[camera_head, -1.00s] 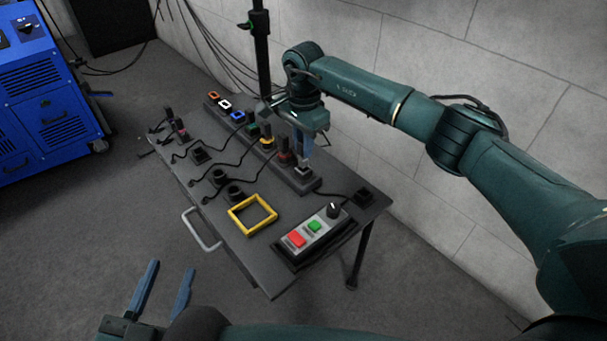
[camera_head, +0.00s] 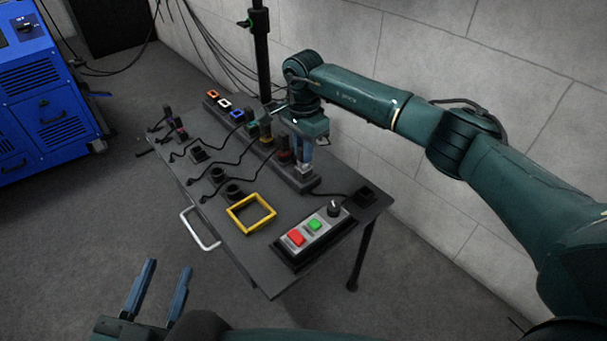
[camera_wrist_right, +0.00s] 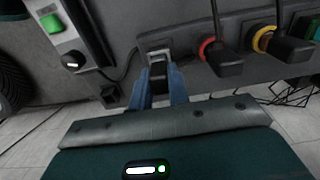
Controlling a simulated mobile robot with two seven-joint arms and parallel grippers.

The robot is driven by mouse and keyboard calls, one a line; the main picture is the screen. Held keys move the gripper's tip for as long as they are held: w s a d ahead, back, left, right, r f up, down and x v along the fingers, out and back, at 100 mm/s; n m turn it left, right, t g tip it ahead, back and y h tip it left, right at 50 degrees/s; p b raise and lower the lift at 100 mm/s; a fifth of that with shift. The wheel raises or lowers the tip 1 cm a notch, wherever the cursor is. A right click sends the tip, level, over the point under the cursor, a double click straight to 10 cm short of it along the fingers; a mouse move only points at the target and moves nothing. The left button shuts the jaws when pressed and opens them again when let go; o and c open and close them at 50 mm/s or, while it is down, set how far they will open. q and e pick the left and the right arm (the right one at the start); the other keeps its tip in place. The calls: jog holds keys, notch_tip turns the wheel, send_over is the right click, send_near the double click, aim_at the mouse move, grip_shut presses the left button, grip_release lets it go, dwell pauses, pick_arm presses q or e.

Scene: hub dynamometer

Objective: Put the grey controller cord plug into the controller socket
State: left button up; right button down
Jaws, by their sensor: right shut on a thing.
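My right gripper (camera_head: 305,165) points down at the near right end of the socket strip. It is shut on the dark controller cord plug (camera_wrist_right: 158,72), seen between its blue fingers in the right wrist view. The plug is at the grey-framed controller socket (camera_wrist_right: 154,43), also visible under the fingers in the head view (camera_head: 303,175). I cannot tell how deep the plug sits. Its thin black cord (camera_head: 335,193) runs to a black block (camera_head: 366,194) at the table's right corner. My left gripper (camera_head: 170,264) is open and empty, in front of the table.
Red (camera_wrist_right: 208,48) and yellow (camera_wrist_right: 262,39) ringed sockets with black plugs stand beside the grey one. A yellow frame (camera_head: 232,214) and a button box (camera_head: 313,235) with red and green buttons lie on the table. A wall stands behind.

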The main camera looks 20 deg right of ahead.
jog(key=shift+f, duration=0.35)
jog(key=shift+r, duration=0.1)
jog(key=c, duration=1.3)
grip_release()
jog(key=shift+o, duration=0.2)
